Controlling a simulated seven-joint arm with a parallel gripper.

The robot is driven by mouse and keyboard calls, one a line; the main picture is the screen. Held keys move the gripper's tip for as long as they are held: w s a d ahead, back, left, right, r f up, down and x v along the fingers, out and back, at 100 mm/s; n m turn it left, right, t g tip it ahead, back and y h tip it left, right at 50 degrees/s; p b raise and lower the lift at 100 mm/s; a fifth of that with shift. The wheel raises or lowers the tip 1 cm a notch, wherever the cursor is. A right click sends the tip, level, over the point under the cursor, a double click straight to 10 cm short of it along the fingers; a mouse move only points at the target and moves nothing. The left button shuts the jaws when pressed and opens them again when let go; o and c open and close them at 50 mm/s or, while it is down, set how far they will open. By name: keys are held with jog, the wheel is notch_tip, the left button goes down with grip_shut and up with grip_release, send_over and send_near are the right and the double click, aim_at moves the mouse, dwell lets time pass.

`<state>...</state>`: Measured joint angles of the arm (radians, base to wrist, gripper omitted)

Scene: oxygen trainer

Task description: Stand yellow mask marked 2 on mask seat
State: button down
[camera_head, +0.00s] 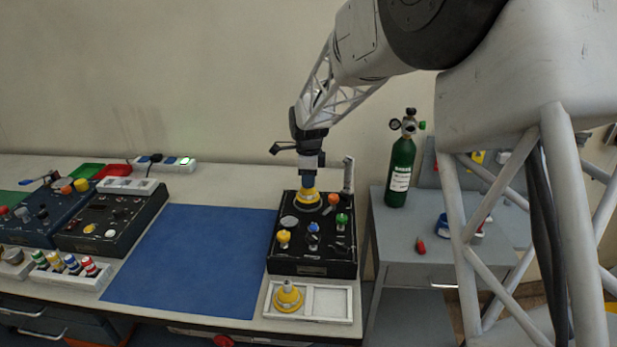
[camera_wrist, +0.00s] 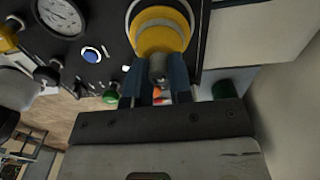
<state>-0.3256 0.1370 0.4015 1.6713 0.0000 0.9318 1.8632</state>
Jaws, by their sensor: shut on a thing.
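My gripper (camera_head: 307,179) points down over the back of the black trainer panel (camera_head: 286,266) and is shut on the stem of a yellow mask (camera_head: 307,199). In the wrist view the blue fingers of my gripper (camera_wrist: 157,76) stand either side of the grey stem, with the yellow mask (camera_wrist: 160,36) and its pale rim beyond. The mask looks upright, at or just above the panel; I cannot tell whether it touches. No mark is readable on it. The mask seat is not clearly seen and may be hidden under the mask. A second yellow mask (camera_head: 287,297) stands in the white tray (camera_head: 331,319).
The panel carries a gauge (camera_wrist: 62,16), a yellow knob (camera_head: 283,238), an orange knob (camera_head: 333,199), a blue knob (camera_head: 313,228) and a green knob (camera_head: 342,219). A green cylinder (camera_head: 400,170) stands on the side table. The blue mat (camera_head: 190,262) is clear.

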jog(key=shift+f, duration=0.9)
jog(key=c, duration=0.9)
grip_release()
jog(key=shift+c, duration=0.2)
jog(key=shift+r, duration=3.85)
